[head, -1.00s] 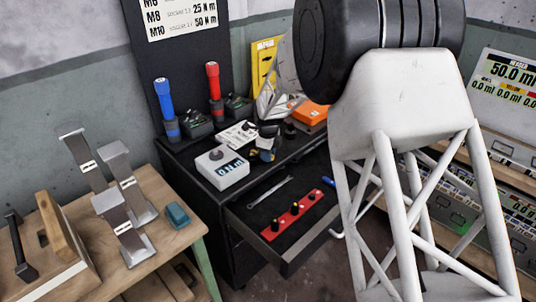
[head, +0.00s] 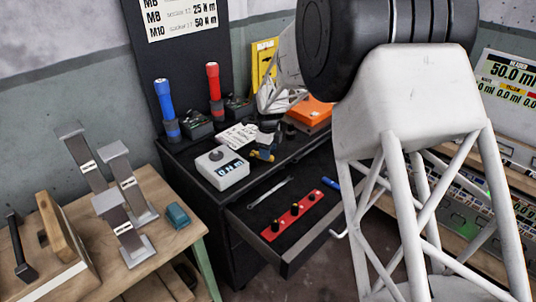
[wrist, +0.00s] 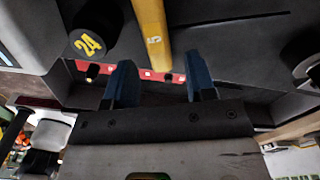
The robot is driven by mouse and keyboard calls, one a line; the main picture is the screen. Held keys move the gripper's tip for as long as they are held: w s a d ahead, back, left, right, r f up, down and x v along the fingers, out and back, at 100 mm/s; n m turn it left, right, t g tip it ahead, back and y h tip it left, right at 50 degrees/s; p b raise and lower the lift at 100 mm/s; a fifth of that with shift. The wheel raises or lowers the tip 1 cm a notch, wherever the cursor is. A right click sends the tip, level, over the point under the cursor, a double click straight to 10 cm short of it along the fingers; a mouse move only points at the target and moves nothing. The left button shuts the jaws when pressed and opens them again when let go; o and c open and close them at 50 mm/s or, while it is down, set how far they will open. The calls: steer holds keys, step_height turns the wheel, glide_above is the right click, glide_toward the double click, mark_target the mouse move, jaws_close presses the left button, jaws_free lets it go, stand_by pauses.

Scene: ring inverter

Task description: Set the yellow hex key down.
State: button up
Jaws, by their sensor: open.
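The yellow hex key (wrist: 152,35), marked 5, runs down from the top of the wrist view. Its lower end appears between my two blue fingertips. My gripper (wrist: 161,76) is open, with a gap on each side of the key. In the head view my gripper (head: 266,143) is small and dark, over the right part of the black cabinet top, with a bit of yellow by its fingers. Whether the key touches a surface cannot be told.
A black cylinder marked 24 (wrist: 92,38) is close by on the left. The open drawer (head: 243,214) holds a wrench (head: 270,192), a red rail with black pegs (head: 292,215) and a blue item (head: 331,183). A torque display box (head: 221,170) and orange case (head: 309,110) stand on the cabinet.

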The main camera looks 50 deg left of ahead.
step_height(320, 180, up, 10)
stand_by(0.5)
steer(key=shift+f, duration=0.1)
stand_by(0.4)
stand_by(0.4)
